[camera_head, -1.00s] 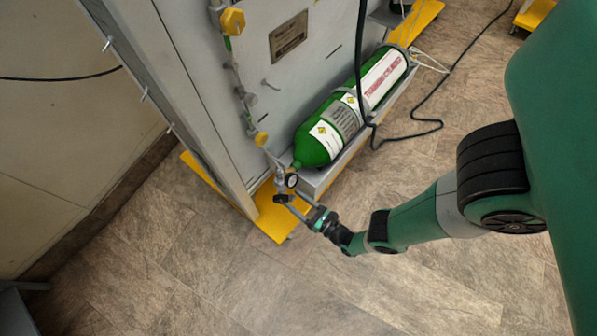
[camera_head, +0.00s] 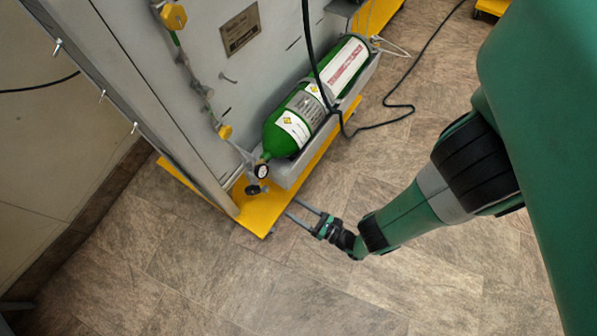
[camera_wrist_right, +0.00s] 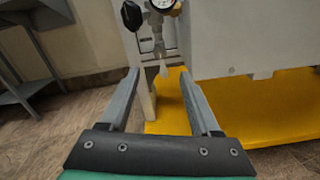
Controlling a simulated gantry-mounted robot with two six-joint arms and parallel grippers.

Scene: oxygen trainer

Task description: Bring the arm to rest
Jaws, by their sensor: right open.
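My right gripper (camera_head: 303,211) is open and empty, in front of the yellow base corner of the trainer. In the right wrist view its two fingers (camera_wrist_right: 160,88) stand apart with nothing between them. The green oxygen cylinder (camera_head: 295,122) lies in a grey tray on the trainer. A regulator with a round gauge (camera_head: 262,171) and a dark knob (camera_head: 253,189) sits at the cylinder's neck, apart from the fingers. In the right wrist view the gauge (camera_wrist_right: 162,4) and black knob (camera_wrist_right: 131,15) are above the fingers. My left gripper is not in view.
The grey trainer panel (camera_head: 225,75) carries pipes and yellow fittings. Its yellow base (camera_head: 262,208) juts out near my gripper. A black hose (camera_head: 375,122) loops over the floor. The tiled floor (camera_head: 240,285) in front is clear. A grey table (camera_wrist_right: 30,50) stands left in the wrist view.

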